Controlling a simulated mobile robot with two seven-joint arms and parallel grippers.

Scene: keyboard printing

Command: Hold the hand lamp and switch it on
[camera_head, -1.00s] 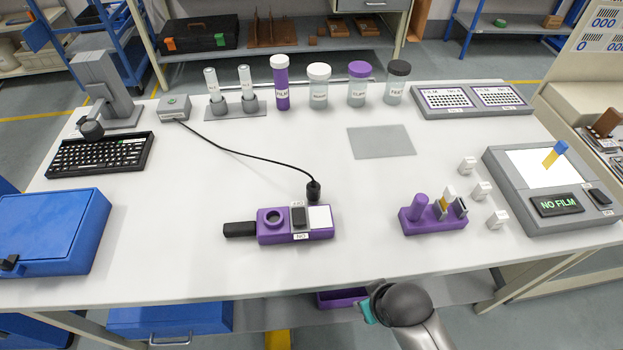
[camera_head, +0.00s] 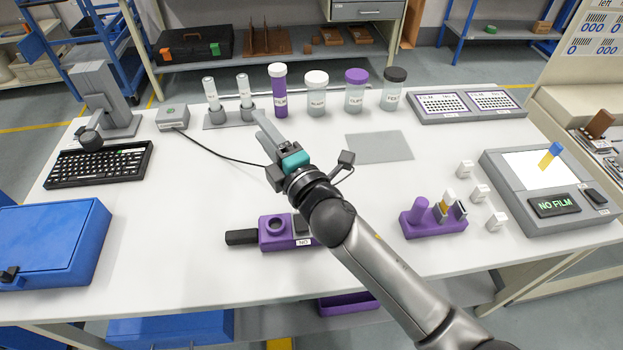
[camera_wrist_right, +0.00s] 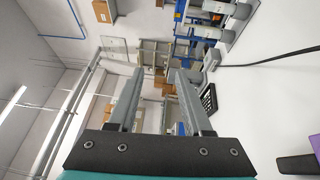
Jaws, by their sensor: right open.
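The hand lamp (camera_head: 276,232) is a purple block with a round opening and a black handle (camera_head: 241,238) on its left. It lies on the white table near the front middle, and my right arm covers its right end. Part of a purple thing, likely the lamp, shows at the right edge of the right wrist view (camera_wrist_right: 316,142). My right gripper (camera_head: 262,128) is above the table behind the lamp, pointing away from it toward the back. Its two fingers stand apart and empty in the right wrist view (camera_wrist_right: 156,98). My left gripper is not in view.
A black cable (camera_head: 220,153) runs from a grey box (camera_head: 172,117) toward my right gripper. Tubes and jars (camera_head: 316,94) stand behind it. A purple holder (camera_head: 433,222) and a grey "NO FILM" station (camera_head: 553,180) are at right. A keyboard (camera_head: 98,163) and blue case (camera_head: 50,235) are at left.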

